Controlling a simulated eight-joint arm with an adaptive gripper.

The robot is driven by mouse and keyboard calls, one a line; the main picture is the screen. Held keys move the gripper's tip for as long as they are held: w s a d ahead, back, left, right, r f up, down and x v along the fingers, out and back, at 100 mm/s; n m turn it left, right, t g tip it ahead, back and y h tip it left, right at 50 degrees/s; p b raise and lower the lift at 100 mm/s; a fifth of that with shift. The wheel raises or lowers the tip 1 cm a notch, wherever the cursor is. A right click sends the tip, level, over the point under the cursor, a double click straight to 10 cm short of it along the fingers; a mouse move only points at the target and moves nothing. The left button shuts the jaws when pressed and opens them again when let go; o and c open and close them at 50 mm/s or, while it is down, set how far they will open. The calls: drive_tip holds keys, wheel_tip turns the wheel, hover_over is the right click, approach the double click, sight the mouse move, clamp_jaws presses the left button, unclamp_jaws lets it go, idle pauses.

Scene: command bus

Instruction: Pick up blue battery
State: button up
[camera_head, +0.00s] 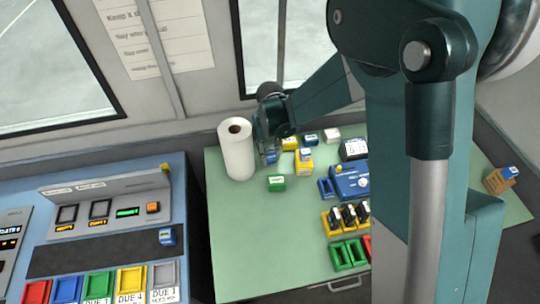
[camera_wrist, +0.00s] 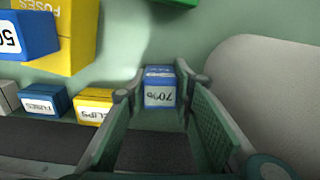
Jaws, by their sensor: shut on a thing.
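The blue battery (camera_wrist: 159,95) has a white label that reads 70% upside down in the wrist view. It sits between the fingertips of my gripper (camera_wrist: 160,87), which is shut on it. In the head view my gripper (camera_head: 268,138) points down beside the paper roll, and the blue battery (camera_head: 271,156) shows partly at its tips. I cannot tell whether the battery touches the green table (camera_head: 235,240). Another blue block (camera_head: 305,152) sits on a yellow box and shows at the upper left of the wrist view (camera_wrist: 28,36).
A white paper roll (camera_head: 238,150) stands close left of my gripper. A yellow fuse box (camera_wrist: 72,38), a blue fuse box (camera_wrist: 44,101) and a yellow clips box (camera_wrist: 93,105) are nearby. A green block (camera_head: 276,183) lies in front. A console (camera_head: 110,190) stands left; the table's front left is clear.

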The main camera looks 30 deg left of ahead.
sight(270, 150)
drive_tip(key=shift+r, duration=0.2)
drive_tip(key=shift+r+p, duration=0.6)
drive_tip(key=shift+r, duration=4.2)
